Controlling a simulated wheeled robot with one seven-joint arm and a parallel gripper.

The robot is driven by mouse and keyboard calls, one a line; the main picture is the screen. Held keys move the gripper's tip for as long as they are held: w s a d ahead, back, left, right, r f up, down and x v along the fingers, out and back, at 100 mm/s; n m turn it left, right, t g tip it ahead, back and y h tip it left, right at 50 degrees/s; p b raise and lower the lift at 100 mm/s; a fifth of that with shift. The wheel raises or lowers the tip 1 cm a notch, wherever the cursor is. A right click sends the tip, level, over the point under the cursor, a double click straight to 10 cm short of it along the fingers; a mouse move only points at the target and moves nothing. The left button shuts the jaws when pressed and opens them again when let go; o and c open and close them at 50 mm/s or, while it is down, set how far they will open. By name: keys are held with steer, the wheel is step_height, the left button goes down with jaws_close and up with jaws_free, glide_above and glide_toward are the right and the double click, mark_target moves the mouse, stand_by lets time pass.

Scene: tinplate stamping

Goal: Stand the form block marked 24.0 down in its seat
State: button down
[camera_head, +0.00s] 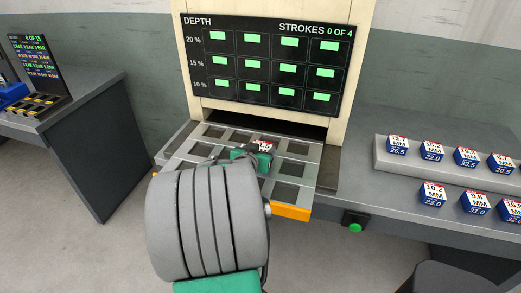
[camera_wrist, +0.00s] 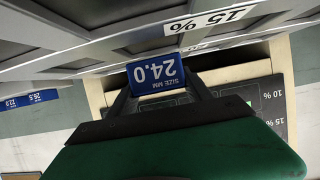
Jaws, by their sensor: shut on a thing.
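The blue form block (camera_wrist: 156,73) marked 24.0 is between the fingers of my gripper (camera_wrist: 157,92) in the wrist view, its label upside down in the picture. In the head view, only its red-and-white top (camera_head: 262,145) shows; my gripper (camera_head: 257,158) and arm hide the rest. It is over the middle of the grey seat tray (camera_head: 317,166). I cannot tell how far above the tray it is. The visible square seats look empty; my arm hides some front ones. A 15 % label (camera_wrist: 217,18) shows on the tray in the wrist view.
A press panel (camera_head: 265,62) stands right behind the tray. Several blocks sit on a raised shelf (camera_head: 384,168) and on the bench (camera_head: 400,205) at right. A green button (camera_head: 354,227) is on the bench front. Another bench (camera_head: 95,120) stands at left.

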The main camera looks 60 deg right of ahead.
steer(key=shift+f, duration=0.25)
